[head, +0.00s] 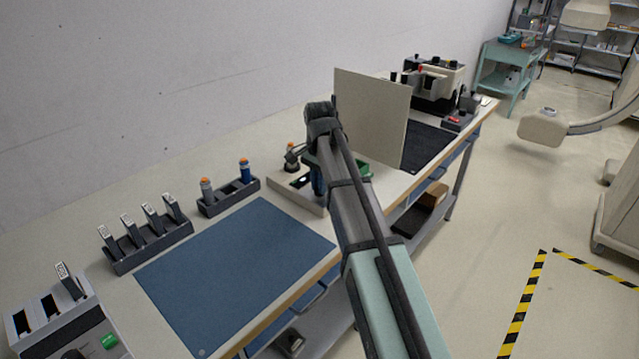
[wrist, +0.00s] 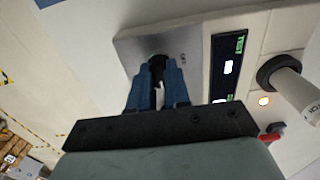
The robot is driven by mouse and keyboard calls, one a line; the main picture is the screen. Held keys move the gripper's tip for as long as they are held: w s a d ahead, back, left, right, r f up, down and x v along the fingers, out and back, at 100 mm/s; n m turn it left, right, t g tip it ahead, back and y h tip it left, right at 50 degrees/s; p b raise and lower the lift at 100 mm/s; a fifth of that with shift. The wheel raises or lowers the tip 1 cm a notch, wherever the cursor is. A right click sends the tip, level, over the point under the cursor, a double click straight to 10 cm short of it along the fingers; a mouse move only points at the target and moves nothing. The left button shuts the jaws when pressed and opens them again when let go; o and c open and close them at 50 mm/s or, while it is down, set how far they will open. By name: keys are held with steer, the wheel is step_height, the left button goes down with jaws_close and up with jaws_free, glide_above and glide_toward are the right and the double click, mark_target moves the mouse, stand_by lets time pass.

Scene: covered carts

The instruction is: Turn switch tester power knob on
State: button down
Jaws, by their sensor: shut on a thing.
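The switch tester (head: 283,187) is a cream box on the bench, beyond the blue mat. In the wrist view its metal plate (wrist: 195,50) carries a black knob (wrist: 157,64). My gripper (wrist: 157,82) has its two blue fingers closed around the knob. The knob is mostly hidden between the fingertips, so its pointer cannot be read. A dark panel (wrist: 228,66) marked TEST, with lit white windows, is right of the plate. In the head view my arm hides part of the tester and most of my gripper (head: 318,183).
A cream upright board (head: 372,115) stands close behind my arm. A blue mat (head: 235,270), a rack with bottles (head: 229,196) and a rack of grey switches (head: 148,245) are to the left. In the wrist view a pale post (wrist: 296,90) and a red part (wrist: 272,135) are near the panel.

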steer(key=c, duration=1.1)
jaws_free()
steer(key=shift+r, duration=0.15)
step_height(320, 180, up, 14)
steer(key=shift+f, duration=0.2)
